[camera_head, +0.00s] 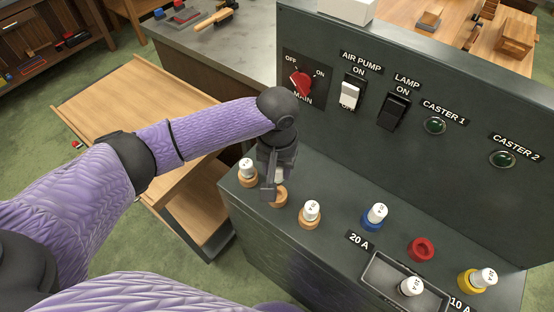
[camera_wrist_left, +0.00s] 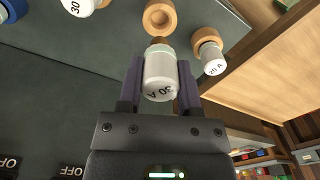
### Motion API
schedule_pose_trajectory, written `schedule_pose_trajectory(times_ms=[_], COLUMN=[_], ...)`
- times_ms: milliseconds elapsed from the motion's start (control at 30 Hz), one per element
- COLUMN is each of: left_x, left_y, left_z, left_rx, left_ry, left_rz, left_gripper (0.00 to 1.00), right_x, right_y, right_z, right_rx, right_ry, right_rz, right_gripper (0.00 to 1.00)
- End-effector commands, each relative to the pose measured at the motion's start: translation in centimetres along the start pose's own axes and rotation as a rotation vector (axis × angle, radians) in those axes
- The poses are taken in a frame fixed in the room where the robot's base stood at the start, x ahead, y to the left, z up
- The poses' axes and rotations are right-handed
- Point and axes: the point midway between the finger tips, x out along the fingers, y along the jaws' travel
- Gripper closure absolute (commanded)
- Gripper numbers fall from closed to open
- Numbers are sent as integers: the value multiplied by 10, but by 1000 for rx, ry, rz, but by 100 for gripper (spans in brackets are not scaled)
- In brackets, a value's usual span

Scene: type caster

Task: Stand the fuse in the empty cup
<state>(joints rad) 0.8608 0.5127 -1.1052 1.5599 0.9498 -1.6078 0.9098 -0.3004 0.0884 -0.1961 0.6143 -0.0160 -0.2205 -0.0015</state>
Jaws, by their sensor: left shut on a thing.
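My left gripper (camera_head: 270,185) is shut on a white fuse marked 30 A (camera_wrist_left: 160,75), also partly visible in the head view (camera_head: 279,174). An orange cup (camera_head: 278,199) is just below the gripper; in the left wrist view the cup (camera_wrist_left: 159,17) shows an open hollow, just past the fuse's brown end. I cannot tell whether the fuse end touches its rim. A red cup (camera_head: 421,249) on the same ledge also looks empty. My right gripper is not in view.
Fuses stand in orange cups to the left (camera_head: 247,178) and right (camera_head: 309,217) of the gripper. A blue cup (camera_head: 373,223) and a yellow cup (camera_head: 468,283) hold fuses. A tray (camera_head: 376,272) holds a fuse (camera_head: 411,286). The switch panel (camera_head: 330,135) rises behind the ledge.

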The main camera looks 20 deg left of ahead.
Motion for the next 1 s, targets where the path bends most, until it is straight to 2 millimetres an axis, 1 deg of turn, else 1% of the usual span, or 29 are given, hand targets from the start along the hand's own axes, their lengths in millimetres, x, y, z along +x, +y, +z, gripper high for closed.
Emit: schedule_pose_trajectory(times_ms=[33, 100, 300, 467, 1000], left_x=[11, 20, 36, 40, 39], left_y=[0, 0, 0, 0, 0], left_z=[0, 0, 0, 0, 0], left_rx=[-1, -1, 0, 0, 0], left_ry=[-2, -2, 0, 0, 0], left_rz=[-1, 0, 0, 1, 0], left_gripper=[100, 100, 100, 100, 100], right_x=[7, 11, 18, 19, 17], right_y=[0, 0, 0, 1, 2], right_z=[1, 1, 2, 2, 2], right_rx=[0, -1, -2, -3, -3], right_ry=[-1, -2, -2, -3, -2], right_rz=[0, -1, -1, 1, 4], right_gripper=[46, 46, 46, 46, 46])
